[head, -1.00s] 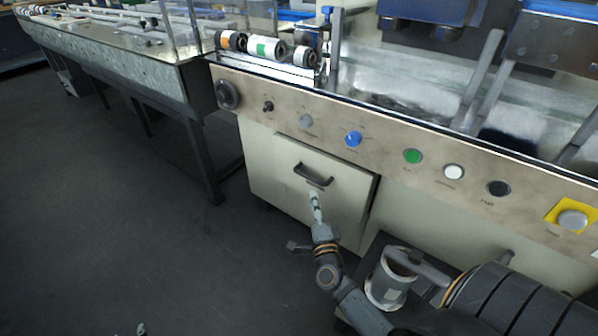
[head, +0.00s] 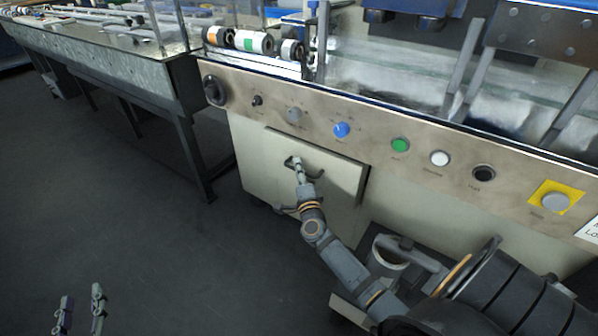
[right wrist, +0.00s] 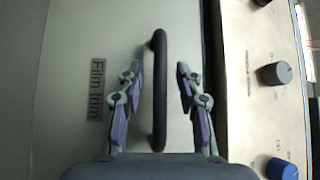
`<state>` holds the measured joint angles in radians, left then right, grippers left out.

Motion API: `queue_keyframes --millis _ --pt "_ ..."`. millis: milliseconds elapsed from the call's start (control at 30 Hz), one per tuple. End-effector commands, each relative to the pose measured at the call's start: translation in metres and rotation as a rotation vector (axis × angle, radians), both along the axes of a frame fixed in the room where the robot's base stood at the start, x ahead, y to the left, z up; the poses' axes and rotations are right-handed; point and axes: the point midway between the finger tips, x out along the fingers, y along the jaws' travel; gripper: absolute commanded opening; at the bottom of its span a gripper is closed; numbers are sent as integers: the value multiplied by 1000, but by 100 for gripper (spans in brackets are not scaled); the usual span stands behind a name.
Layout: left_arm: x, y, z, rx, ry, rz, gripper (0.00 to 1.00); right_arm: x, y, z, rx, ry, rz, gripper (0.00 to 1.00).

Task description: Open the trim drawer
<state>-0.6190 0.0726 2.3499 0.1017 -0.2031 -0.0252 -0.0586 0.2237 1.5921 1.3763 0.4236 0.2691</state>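The trim drawer (head: 338,190) is a pale front panel below the machine's control strip. Its label in the right wrist view reads "Film trim" (right wrist: 97,89). A black bar handle (right wrist: 160,95) is on it, partly hidden by my gripper in the head view. My right gripper (head: 299,168) is at the handle. In the right wrist view its fingers (right wrist: 158,85) are apart, one on each side of the bar, with a visible gap to it on both sides. My left gripper (head: 80,306) is open and empty over the floor at the lower left.
The control strip above the drawer carries a blue knob (head: 341,130), a green button (head: 400,145) and a yellow-backed button (head: 555,202). A white cylindrical container (head: 388,255) stands below, right of my right forearm. Open floor (head: 150,240) lies to the left.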

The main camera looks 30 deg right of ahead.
Motion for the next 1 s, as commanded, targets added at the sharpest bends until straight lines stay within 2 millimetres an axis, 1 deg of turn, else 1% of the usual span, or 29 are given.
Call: queue_keyframes --millis 167,400,433,867,1000 --pt "0 0 0 0 0 0 40 0 0 0 0 0 0 36" --pt "0 0 0 0 0 0 40 0 0 0 0 1 0 3" --pt "0 0 0 0 0 0 40 0 0 0 0 1 0 0" --pt "0 0 0 0 1 0 40 0 0 -1 0 1 0 0" --pt "0 0 -3 -1 22 -1 40 0 0 0 2 1 0 0"
